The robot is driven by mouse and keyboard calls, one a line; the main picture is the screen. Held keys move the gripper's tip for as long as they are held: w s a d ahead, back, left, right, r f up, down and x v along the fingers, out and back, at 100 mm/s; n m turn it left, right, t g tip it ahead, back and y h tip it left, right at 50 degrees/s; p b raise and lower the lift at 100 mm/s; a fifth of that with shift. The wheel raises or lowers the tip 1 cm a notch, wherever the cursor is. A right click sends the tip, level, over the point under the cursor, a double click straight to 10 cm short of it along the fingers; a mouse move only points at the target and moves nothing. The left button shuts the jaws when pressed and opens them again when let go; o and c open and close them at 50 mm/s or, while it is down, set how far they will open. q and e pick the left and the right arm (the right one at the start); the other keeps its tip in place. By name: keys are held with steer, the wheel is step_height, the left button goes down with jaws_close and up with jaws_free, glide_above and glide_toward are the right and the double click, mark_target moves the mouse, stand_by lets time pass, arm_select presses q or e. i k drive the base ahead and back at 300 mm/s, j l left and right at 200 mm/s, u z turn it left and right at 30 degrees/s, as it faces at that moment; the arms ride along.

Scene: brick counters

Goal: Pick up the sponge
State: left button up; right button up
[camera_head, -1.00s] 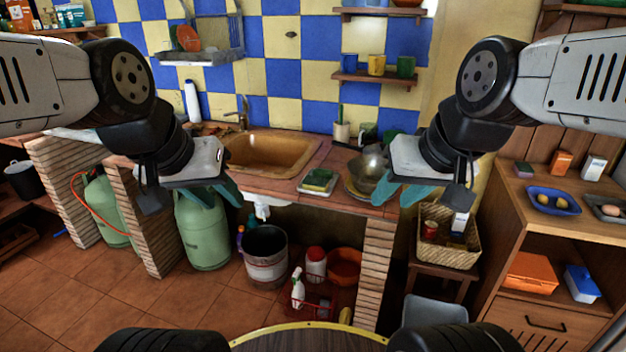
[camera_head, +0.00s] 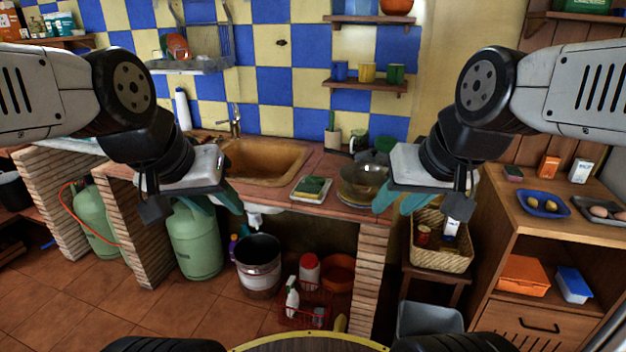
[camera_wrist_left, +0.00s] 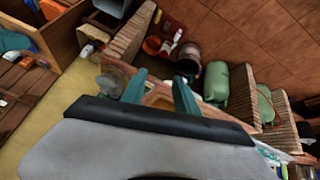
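The green and yellow sponge (camera_head: 314,187) lies on a small white tray (camera_head: 298,192) at the front of the counter, right of the sink. My left gripper (camera_head: 222,200) is left of the sponge and apart from it, in front of the sink. Its teal fingers are spread with nothing between them in the left wrist view (camera_wrist_left: 160,95). My right gripper (camera_head: 395,201) is to the right of the sponge, near the counter's right end. Its teal fingers look parted and empty.
A glass bowl on stacked plates (camera_head: 362,182) stands right of the sponge. The sink (camera_head: 262,160) is to the left, with a faucet (camera_head: 235,122) behind. Below are a bucket (camera_head: 258,265) and gas cylinders (camera_head: 194,240). A wicker basket (camera_head: 440,250) stands on a stool at right.

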mark_target(305, 190)
steer(key=i+l, duration=0.95)
steer(key=j+u, duration=0.05)
